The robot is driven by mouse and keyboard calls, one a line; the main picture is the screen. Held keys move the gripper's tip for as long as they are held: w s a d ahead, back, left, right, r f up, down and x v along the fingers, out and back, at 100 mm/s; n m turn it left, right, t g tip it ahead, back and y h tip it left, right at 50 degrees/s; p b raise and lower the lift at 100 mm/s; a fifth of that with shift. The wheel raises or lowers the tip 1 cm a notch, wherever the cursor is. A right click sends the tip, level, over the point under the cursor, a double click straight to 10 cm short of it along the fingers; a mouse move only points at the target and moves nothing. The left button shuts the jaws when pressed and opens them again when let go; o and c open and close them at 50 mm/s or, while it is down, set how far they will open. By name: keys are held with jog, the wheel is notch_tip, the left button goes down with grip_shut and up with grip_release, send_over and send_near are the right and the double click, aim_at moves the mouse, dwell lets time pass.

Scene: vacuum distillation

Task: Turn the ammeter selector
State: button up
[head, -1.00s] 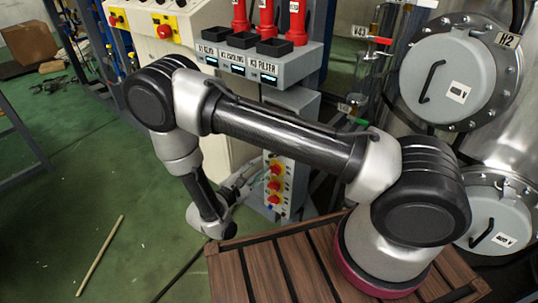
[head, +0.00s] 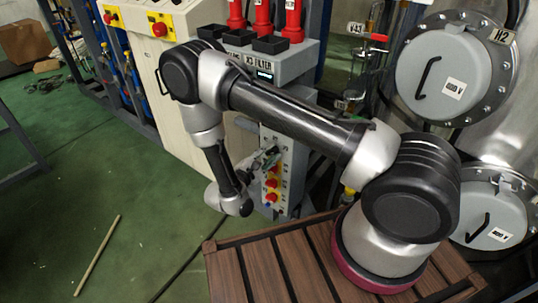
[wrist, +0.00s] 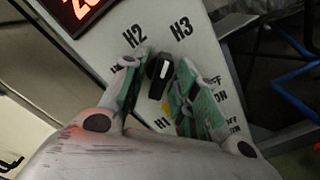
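The ammeter selector is a black knob with a white mark (wrist: 160,75) on a pale panel, between labels reading H2, H3 and H1 in the wrist view. My gripper (wrist: 158,82) has its two green-padded fingers on either side of the knob. A narrow gap shows on the left of the knob; contact on the right side is unclear. In the head view my gripper (head: 264,158) is at the front of the grey control box (head: 292,172), and the selector is hidden there.
A red digital display (wrist: 80,12) sits above the knob. Red and yellow buttons (head: 272,183) are low on the control box. Black trays (head: 270,45) and red cylinders (head: 263,15) stand above it. Large round hatches (head: 447,70) are at right; green floor lies open at left.

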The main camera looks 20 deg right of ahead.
grip_shut()
jog(key=shift+n, duration=0.4)
jog(key=n, duration=0.4)
jog(key=shift+n, duration=2.5)
jog(key=shift+o, duration=1.7)
grip_release()
